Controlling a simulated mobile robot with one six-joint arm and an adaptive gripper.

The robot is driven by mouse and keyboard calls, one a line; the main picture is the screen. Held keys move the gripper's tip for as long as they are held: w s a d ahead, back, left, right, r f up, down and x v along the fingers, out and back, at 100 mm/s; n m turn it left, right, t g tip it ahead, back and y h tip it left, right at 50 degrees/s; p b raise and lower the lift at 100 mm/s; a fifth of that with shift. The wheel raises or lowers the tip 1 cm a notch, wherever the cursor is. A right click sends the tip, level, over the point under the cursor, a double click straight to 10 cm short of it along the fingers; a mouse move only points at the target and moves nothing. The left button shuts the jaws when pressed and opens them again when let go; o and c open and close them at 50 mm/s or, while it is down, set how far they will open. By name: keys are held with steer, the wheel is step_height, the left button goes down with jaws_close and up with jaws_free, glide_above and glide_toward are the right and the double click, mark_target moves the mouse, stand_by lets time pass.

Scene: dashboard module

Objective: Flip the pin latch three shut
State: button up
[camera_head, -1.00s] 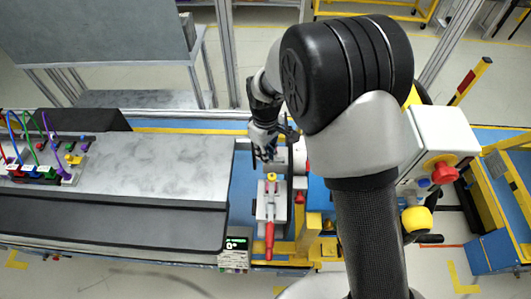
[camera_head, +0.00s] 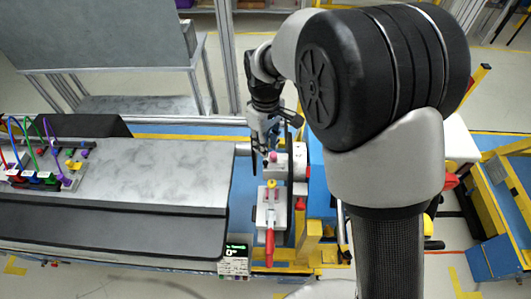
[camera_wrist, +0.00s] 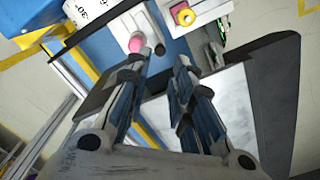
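My gripper (camera_wrist: 158,68) is open, with a gap between its two dark fingers and nothing held in the wrist view. In the head view, my gripper (camera_head: 262,160) points down beside a light block with a pink knob (camera_head: 273,157). The pink knob (camera_wrist: 136,44) is just beyond the left fingertip in the wrist view; I cannot tell whether they touch. A yellow knob (camera_head: 272,184) stands on another light block (camera_head: 264,214), which has a red handle (camera_head: 269,245). The yellow knob also shows in the wrist view (camera_wrist: 185,16). Which part is latch three is not clear.
A grey marbled panel (camera_head: 160,165) lies to the left, with coloured cables (camera_head: 45,150) at its far end. A small display (camera_head: 235,252) stands near the front. A dark upright bar (camera_head: 289,190) is right of the blocks.

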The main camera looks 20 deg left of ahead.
steer(key=shift+r, duration=2)
steer(key=s+d+r+m+t+b, duration=0.1)
steer(key=s+d+r+m+b, duration=0.25)
steer(key=d, duration=0.55)
steer(key=s+d+r+m+t+b, duration=0.1)
steer(key=s+d+r+m+b, duration=0.25)
steer(key=d, duration=0.55)
steer(key=s+d+f+m+t+b, duration=0.1)
steer(key=s+d+f+m+b, duration=0.1)
steer(key=s+d, duration=0.2)
steer(key=s+d+f+m+t+b, duration=0.1)
steer(key=s+d, duration=0.4)
steer(key=s, duration=0.5)
step_height(320, 180, down, 2)
steer(key=m+b, duration=0.1)
steer(key=m, duration=0.1)
steer(key=shift+d+m+t+b, duration=0.25)
steer(key=shift+m+t+b, duration=0.05)
steer(key=shift+b, duration=0.05)
